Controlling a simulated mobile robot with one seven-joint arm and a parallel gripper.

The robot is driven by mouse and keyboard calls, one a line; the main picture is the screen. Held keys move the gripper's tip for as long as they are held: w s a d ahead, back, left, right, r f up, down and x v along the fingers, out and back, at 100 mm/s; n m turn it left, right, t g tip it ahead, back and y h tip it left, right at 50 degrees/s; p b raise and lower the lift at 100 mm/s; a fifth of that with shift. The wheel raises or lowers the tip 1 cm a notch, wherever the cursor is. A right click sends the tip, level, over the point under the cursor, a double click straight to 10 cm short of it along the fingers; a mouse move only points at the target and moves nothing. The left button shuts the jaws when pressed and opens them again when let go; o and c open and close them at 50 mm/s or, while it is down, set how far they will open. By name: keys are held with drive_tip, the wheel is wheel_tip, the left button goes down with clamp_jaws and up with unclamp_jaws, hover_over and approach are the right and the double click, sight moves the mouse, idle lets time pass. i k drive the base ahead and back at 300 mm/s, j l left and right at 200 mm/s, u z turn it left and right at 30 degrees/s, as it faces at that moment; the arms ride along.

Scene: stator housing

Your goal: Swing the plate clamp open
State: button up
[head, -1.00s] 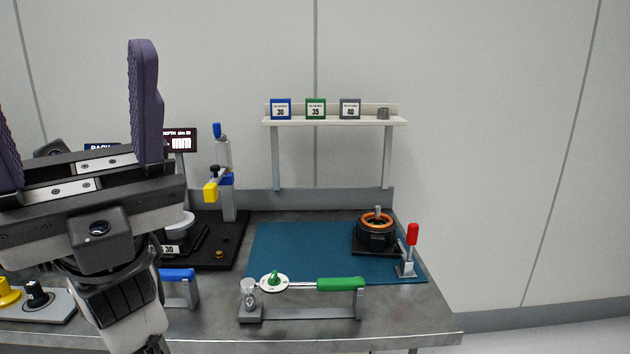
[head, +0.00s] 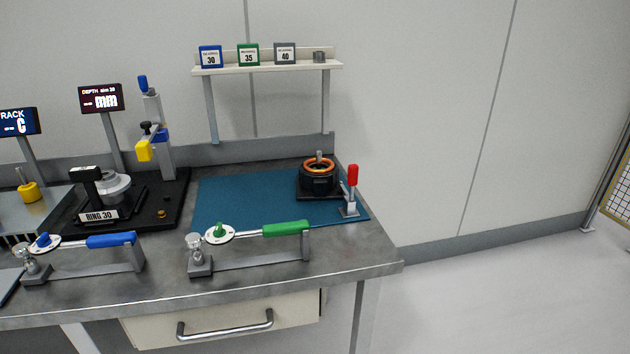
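A clamp with an upright red handle (head: 352,175) stands at the right end of the blue mat (head: 240,200); I take it to be the plate clamp. Its grey foot (head: 349,210) rests near the mat's front right corner. Just behind it and to its left, the black stator housing (head: 319,183) with an orange ring on top sits on a dark plate. The clamp's arm is too small to tell whether it presses on the plate. My gripper is not in this view.
A green-handled tool (head: 286,229) and a blue-handled tool (head: 111,240) lie on stands along the bench front. A black fixture with a yellow block (head: 144,150) is left of the mat. A shelf (head: 270,68) hangs behind. The floor at right is clear.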

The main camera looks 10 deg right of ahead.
sight(353, 168)
drive_tip(key=i+z, duration=0.25)
drive_tip(key=i, duration=0.2)
drive_tip(key=i+z, duration=0.3)
drive_tip(key=i, duration=0.2)
